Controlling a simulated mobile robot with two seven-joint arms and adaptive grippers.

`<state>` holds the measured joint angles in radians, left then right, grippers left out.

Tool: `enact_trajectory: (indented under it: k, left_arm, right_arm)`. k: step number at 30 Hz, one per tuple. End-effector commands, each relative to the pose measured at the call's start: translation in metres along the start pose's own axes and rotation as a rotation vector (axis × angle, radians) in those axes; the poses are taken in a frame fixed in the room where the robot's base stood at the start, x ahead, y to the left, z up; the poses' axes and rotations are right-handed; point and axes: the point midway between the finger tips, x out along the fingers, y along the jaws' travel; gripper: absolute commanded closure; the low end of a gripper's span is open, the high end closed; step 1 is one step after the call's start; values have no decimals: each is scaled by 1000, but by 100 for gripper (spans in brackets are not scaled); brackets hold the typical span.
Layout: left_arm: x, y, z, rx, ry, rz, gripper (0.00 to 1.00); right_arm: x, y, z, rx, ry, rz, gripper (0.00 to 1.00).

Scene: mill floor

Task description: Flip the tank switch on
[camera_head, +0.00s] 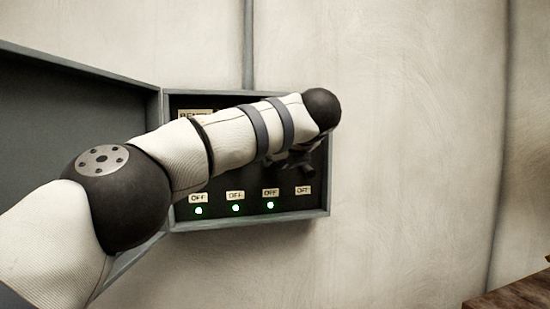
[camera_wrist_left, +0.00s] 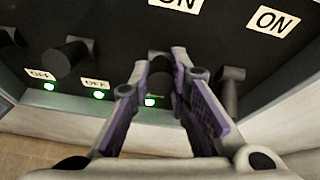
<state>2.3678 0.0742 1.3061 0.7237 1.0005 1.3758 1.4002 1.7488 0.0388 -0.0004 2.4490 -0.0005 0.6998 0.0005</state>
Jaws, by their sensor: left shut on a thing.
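A dark switch panel (camera_head: 185,182) sits in a grey box on the wall, with a row of OFF labels along its bottom. In the left wrist view, dark switch levers stand in a row, one at the left (camera_wrist_left: 66,58) and one at the right (camera_wrist_left: 232,88). My left gripper (camera_wrist_left: 161,66) is shut on the third switch from the left (camera_wrist_left: 159,70), between them. In the head view, my left gripper (camera_head: 292,160) is dark against the panel and partly hidden by my forearm. The switch names are hidden or unreadable, so I cannot tell which is the tank switch.
The box's open door (camera_head: 70,105) stands out to the left. Green lamps glow under three OFF labels; I see none lit under the rightmost label (camera_head: 303,190). A grey conduit (camera_head: 248,45) runs up the wall. The wall right of the box is clear. A brown wooden edge (camera_head: 510,295) shows at lower right.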

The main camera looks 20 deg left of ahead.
Motion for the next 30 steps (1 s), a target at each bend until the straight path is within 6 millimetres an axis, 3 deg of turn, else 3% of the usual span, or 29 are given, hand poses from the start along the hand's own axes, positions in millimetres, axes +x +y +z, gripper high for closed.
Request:
enact_trajectory:
  k: [27, 28, 30]
  left_arm:
    - [0, -2, 6, 0, 85, 16, 100]
    - [0, -2, 6, 0, 85, 15, 79]
    - [0, -2, 6, 0, 84, 15, 63]
  right_arm:
    - [0, 0, 0, 0, 0, 0, 60]
    - [0, 0, 0, 0, 0, 0, 60]
    - [0, 0, 0, 0, 0, 0, 60]
